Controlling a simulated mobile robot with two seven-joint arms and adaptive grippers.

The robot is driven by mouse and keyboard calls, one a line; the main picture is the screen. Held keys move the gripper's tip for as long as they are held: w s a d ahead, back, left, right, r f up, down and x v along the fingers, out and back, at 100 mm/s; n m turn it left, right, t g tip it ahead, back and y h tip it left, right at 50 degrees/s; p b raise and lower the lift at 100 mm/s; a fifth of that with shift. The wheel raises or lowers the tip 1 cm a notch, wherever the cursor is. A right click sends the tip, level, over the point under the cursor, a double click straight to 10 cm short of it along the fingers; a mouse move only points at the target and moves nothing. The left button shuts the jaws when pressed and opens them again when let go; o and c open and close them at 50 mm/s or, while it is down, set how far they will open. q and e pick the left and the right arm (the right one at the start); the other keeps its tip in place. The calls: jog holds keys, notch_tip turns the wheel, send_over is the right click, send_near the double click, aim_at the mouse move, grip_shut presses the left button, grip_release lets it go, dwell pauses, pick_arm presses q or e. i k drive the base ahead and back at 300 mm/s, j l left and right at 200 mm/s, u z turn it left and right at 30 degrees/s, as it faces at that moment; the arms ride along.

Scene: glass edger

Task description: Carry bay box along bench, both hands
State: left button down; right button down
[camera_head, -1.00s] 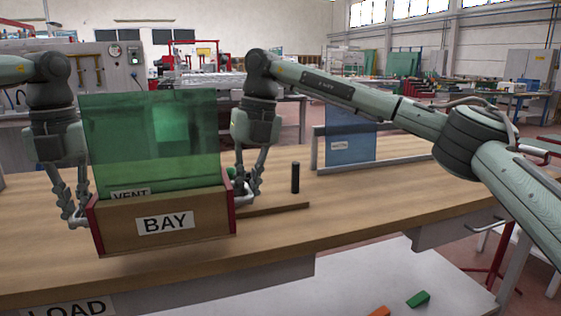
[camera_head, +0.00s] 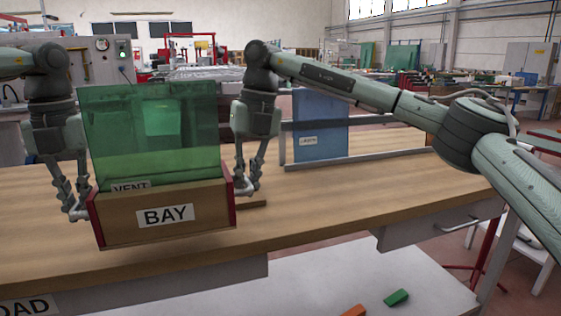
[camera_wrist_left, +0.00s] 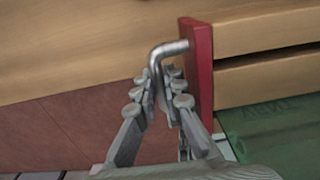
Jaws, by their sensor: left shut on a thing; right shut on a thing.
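The bay box (camera_head: 125,224) is a wooden box with red end walls and a BAY label. A green glass sheet (camera_head: 150,125) stands upright in it, with a VENT label low behind the front wall. My left gripper (camera_head: 76,208) is shut on the metal handle at the box's left end. In the left wrist view, the fingers (camera_wrist_left: 168,90) close around this bent handle (camera_wrist_left: 166,48) beside the red end wall (camera_wrist_left: 200,70). My right gripper (camera_head: 244,186) is shut at the right end; its handle is mostly hidden. The box looks about level, seemingly just above the bench.
The wooden bench (camera_head: 330,200) runs right, with clear top in front. A blue panel (camera_head: 320,130) stands in a grey rack (camera_head: 360,158) at the back right. A LOAD label is partly cut off at the lower left. Green (camera_head: 397,297) and orange (camera_head: 354,311) blocks lie lower down.

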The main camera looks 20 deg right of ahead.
aim_at(441, 173)
jog(key=l, duration=2.7)
jog(key=i+l, duration=0.1)
jog(key=l, duration=0.3)
jog(key=i+l, duration=0.1)
jog(key=l, duration=0.35)
jog(key=i+l, duration=0.1)
jog(key=l, duration=0.3)
